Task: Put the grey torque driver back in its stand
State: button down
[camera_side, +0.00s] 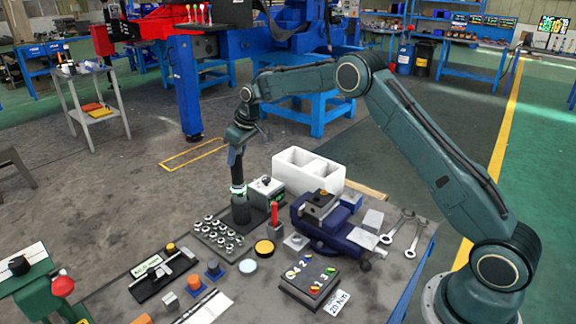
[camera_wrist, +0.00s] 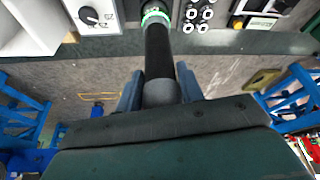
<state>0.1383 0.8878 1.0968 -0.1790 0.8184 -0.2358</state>
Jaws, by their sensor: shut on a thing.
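The torque driver (camera_side: 237,174) is a dark grey upright shaft with a green and white ring near its lower end. It also shows in the wrist view (camera_wrist: 158,60), running from between my fingers to the ring at the top edge. My gripper (camera_side: 235,157) is shut on its upper grey part, with one blue-grey finger on each side in the wrist view (camera_wrist: 159,92).
A tray of several round metal parts (camera_side: 216,236) lies beside the stand. A box with a dial (camera_side: 266,190) and a white two-compartment bin (camera_side: 308,170) stand behind. A red-handled tool (camera_side: 274,214) and a blue vise (camera_side: 335,236) are to the right.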

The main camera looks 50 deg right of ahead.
jog(key=shift+f, duration=0.85)
jog(key=c, duration=0.8)
grip_release()
jog(key=shift+f, duration=0.2)
jog(key=shift+r, duration=0.15)
jog(key=shift+v, duration=2.5)
jog(key=shift+r, duration=0.1)
